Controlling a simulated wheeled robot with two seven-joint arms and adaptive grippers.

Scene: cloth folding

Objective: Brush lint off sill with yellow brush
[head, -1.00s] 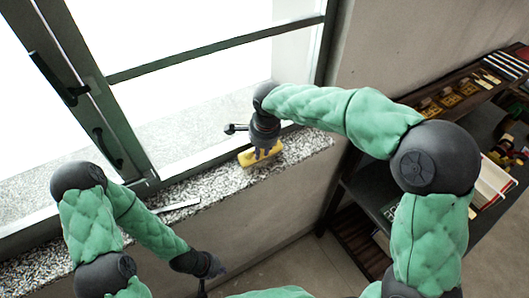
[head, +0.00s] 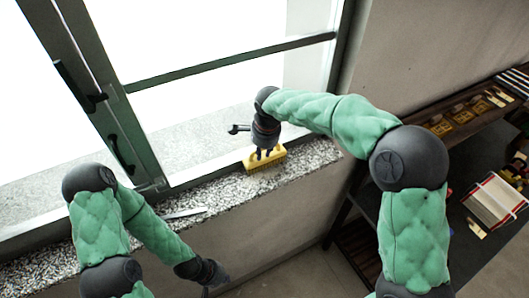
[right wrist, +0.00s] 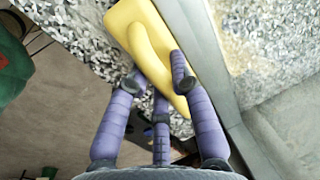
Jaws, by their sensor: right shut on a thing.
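The yellow brush (head: 265,160) is on the speckled stone sill (head: 225,190), beside the window frame. My right gripper (head: 266,152) is over the brush and shut on its raised yellow grip. In the right wrist view the brush (right wrist: 128,20) lies under the fingers of my right gripper (right wrist: 160,90), its bristles hidden. My left gripper (head: 208,283) hangs low in front of the sill, away from the brush; its fingers are too unclear to judge. Lint cannot be told apart from the sill's speckles.
A flat, thin light-coloured object (head: 184,213) lies on the sill left of the brush. The window frame (head: 150,186) borders the sill's back. A dark shelf (head: 455,135) with small items and a book (head: 496,201) stands at right.

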